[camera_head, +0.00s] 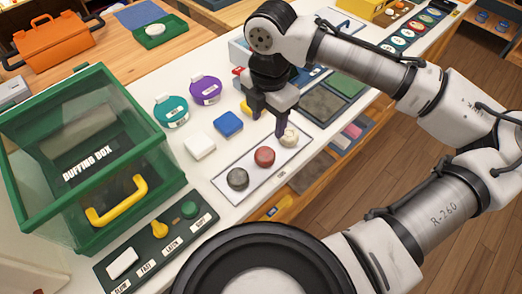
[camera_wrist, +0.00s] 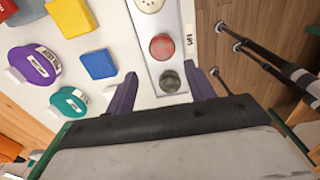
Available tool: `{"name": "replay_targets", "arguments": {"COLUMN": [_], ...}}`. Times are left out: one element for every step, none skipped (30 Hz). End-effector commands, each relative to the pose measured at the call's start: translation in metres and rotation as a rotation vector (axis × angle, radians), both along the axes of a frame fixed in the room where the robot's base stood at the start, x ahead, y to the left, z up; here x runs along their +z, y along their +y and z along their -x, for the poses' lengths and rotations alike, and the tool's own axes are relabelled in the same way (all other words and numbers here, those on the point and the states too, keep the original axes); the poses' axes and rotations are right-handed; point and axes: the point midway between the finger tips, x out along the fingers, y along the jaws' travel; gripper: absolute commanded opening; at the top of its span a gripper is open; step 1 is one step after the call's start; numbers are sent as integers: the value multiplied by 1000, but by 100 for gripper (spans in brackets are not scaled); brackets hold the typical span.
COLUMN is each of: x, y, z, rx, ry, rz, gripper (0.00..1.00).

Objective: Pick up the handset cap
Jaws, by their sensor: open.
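Three round caps sit in a row on a pale strip (camera_head: 221,185): a dark grey cap (camera_head: 237,179), a red cap (camera_head: 264,157) and a cream cap (camera_head: 289,137). I cannot tell from their faces which is the handset cap. My gripper (camera_head: 264,121) is open and empty, pointing down above the strip. In the head view its right finger overlaps the edge of the cream cap. In the wrist view the grey cap (camera_wrist: 170,81) lies between the purple fingers, with the red cap (camera_wrist: 161,47) and cream cap (camera_wrist: 149,4) beyond.
White (camera_head: 200,146) and blue (camera_head: 228,124) square tiles lie beside the strip, near teal (camera_head: 171,111) and purple (camera_head: 205,91) round pieces. A green-framed clear box (camera_head: 165,183) stands at left. A dark labelled panel (camera_head: 137,246) lies in front. The table edge is close right of the strip.

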Motion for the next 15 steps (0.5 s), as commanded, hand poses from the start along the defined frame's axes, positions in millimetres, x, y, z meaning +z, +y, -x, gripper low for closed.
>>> {"name": "replay_targets", "arguments": {"x": [-10, -17, -25, -31, -36, -43, -47, -51, -56, -58, -60, -62, -63, -65, -67], "y": [-1, 0, 0, 0, 0, 0, 0, 0, 0, 0, 0, 1, 1, 1, 1], "z": [1, 1, 1, 1, 1, 1, 1, 1, 1, 1, 1, 1, 1, 1, 2], "rx": [0, 0, 1, 1, 1, 0, 0, 0, 0, 0, 0, 1, 1, 1, 1], "ry": [3, 4, 3, 2, 3, 1, 2, 1, 0, 0, 0, 0, 0, -1, -1], "rz": [1, 1, 1, 1, 1, 0, 1, 1, 0, 0, 0, 0, 0, 0, 1], "gripper": [54, 54, 54, 54, 54, 54, 54, 54, 54, 54, 54, 54, 54, 54, 54]}}
